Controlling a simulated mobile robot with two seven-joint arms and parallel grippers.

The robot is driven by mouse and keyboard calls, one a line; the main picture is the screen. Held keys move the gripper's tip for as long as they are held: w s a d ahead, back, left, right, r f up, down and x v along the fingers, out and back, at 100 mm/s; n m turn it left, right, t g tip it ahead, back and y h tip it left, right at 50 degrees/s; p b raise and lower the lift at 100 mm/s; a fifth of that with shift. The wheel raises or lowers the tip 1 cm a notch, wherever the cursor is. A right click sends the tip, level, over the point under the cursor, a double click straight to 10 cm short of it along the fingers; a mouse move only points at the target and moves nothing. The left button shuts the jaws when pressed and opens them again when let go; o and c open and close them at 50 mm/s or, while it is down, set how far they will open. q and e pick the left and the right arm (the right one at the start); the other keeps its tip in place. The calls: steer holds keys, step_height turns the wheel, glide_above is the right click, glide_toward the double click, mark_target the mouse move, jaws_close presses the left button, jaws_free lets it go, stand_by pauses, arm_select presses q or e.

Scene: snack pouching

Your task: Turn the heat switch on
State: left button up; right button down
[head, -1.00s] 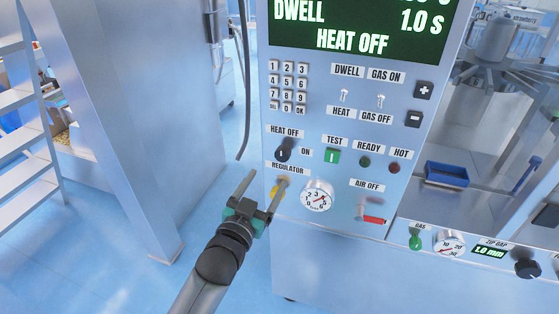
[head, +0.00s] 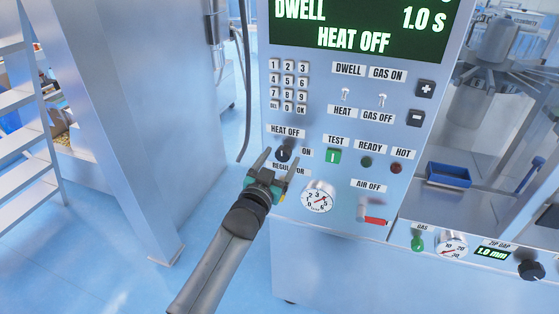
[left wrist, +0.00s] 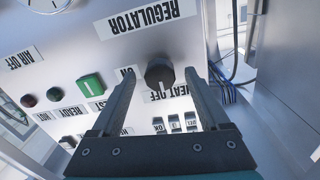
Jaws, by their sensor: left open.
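The heat switch (head: 283,155) is a black rotary knob on the grey control panel, between the HEAT OFF and ON labels. Its white mark is turned toward HEAT OFF. The screen (head: 360,30) reads HEAT OFF. My left gripper (head: 279,160) is open and empty in front of the panel at the knob. In the left wrist view the knob (left wrist: 159,73) lies between the two open fingers (left wrist: 160,92), near their tips. I cannot tell whether either finger touches it. My right gripper is not in view.
The green TEST button (head: 333,156) and the regulator gauge (head: 318,197) are close to the right of my left gripper. A red-handled air valve (head: 373,217) is lower right. The keypad (head: 288,87) is above. Open floor lies to the left.

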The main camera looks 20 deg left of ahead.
arm_select(q)
steer(key=shift+c, duration=0.3)
jaws_close()
steer(key=shift+m, duration=0.3)
steer(key=m+p, duration=0.1)
steer(key=m, duration=0.2)
steer(key=m+p, duration=0.1)
steer(key=m, duration=0.7)
steer(key=shift+m, duration=0.4)
steer(key=m, duration=0.5)
steer(key=shift+m, duration=0.3)
